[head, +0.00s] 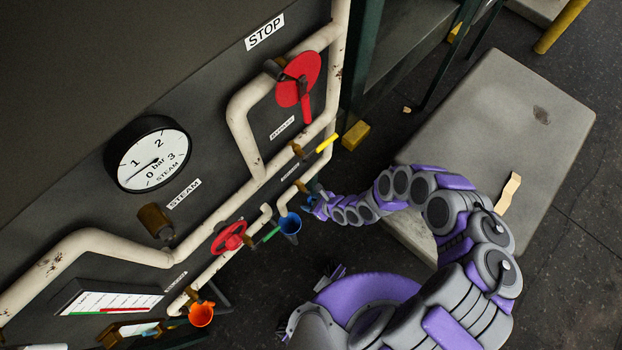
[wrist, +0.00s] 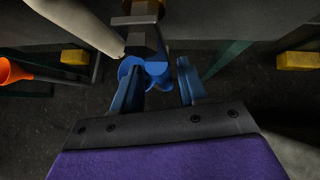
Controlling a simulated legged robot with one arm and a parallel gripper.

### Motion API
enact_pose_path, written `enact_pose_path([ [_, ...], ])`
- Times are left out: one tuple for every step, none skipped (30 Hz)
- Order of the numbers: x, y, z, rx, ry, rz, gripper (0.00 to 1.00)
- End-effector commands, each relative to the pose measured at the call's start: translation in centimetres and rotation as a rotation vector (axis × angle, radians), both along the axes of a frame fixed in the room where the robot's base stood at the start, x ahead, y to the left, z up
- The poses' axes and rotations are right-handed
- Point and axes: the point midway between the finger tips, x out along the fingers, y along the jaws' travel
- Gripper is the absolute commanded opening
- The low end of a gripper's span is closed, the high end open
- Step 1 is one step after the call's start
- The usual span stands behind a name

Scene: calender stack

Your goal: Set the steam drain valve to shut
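A dark panel carries cream pipes with several valves, and the small tags are too small to read, so I cannot tell which is the steam drain valve. A green lever (head: 271,234) points down-left beside a blue funnel (head: 290,223). A yellow lever (head: 327,143) sticks out higher up. A red handwheel (head: 229,237) is at lower left. My gripper (head: 312,203) is just right of the blue funnel. In the wrist view my gripper (wrist: 158,88) has its fingers apart, with the blue funnel (wrist: 155,74) beyond them and a grey-brown fitting (wrist: 145,30) above. No grip on anything shows.
An orange funnel (head: 201,313) is at the panel's lower left. A red disc valve (head: 299,79) is near the STOP label (head: 265,32). A steam gauge (head: 148,154) is at left. A grey slab (head: 500,125) lies behind my arm. Dark floor is open in front.

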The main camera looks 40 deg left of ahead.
Motion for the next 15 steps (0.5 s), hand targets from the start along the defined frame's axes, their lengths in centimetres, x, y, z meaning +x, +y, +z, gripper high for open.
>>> enact_pose_path([
  [0.0, 0.0, 0.0, 0.0, 0.0, 0.0, 0.42],
  [0.0, 0.0, 0.0, 0.001, -0.001, -0.001, 0.42],
  [0.1, 0.0, 0.1, 0.001, -0.001, -0.001, 0.42],
  [0.1, 0.0, 0.1, 0.001, -0.001, -0.001, 0.42],
  [0.1, 0.0, 0.2, 0.001, -0.002, -0.001, 0.42],
  [0.1, -0.1, 0.3, 0.002, -0.002, -0.001, 0.42],
  [0.2, -0.2, 0.4, 0.001, -0.003, -0.001, 0.42],
  [0.3, -0.4, 0.6, 0.001, -0.003, -0.001, 0.42],
  [0.3, -0.7, 0.8, 0.0, -0.004, -0.001, 0.42],
  [0.4, -0.9, 1.0, -0.001, -0.004, -0.001, 0.42],
  [0.4, -1.2, 1.3, -0.002, -0.004, -0.001, 0.42],
  [0.4, -1.6, 1.7, -0.002, -0.004, 0.001, 0.42],
  [0.4, -1.9, 2.0, -0.001, -0.004, 0.001, 0.42],
  [0.5, -2.2, 2.3, 0.0, -0.004, 0.001, 0.42],
  [0.6, -2.6, 2.8, 0.002, -0.005, 0.001, 0.42],
])
